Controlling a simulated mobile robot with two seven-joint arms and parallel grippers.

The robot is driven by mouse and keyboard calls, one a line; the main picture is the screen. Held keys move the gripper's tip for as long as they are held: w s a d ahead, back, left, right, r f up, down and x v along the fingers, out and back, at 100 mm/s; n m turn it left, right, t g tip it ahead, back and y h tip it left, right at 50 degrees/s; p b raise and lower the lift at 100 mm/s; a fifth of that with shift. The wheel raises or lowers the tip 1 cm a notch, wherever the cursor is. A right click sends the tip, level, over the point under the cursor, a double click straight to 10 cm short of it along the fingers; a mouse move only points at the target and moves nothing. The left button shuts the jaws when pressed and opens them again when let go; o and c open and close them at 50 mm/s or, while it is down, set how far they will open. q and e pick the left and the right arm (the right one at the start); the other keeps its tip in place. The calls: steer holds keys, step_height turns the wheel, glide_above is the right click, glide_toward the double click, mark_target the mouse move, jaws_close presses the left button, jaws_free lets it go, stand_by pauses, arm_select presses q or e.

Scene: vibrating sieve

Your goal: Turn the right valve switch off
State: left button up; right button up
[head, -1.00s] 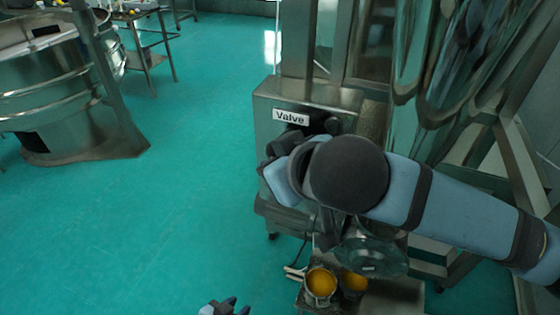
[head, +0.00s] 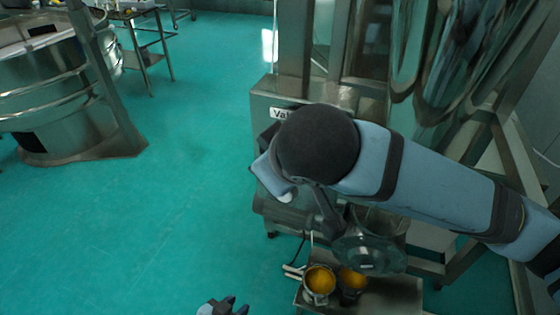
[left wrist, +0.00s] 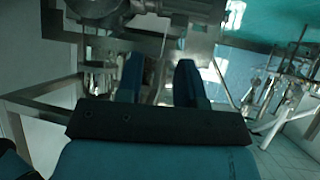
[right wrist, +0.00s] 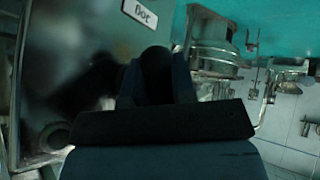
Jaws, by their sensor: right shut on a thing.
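The valve box (head: 262,107) is a grey metal cabinet in the middle of the head view, its white Valve label (head: 281,113) partly covered by my right arm. The label also shows at the top of the right wrist view (right wrist: 139,13). My right gripper (right wrist: 155,88) is shut on a black switch knob (right wrist: 155,68) on the box front. Its fingertips and the knob are hidden behind my arm in the head view. The knob's angle is hard to read. My left gripper (head: 228,306) is low in the head view; its fingers stand apart and empty in the left wrist view (left wrist: 160,75).
A low metal stand (head: 395,296) below the box holds two containers of orange material (head: 320,281). A large round metal sieve (head: 60,95) stands at the left, with a metal trolley (head: 142,50) behind it. The green floor between is clear.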

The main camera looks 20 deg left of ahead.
steer(key=o, duration=0.9)
steer(key=b+v, duration=0.2)
steer(key=v, duration=1.2)
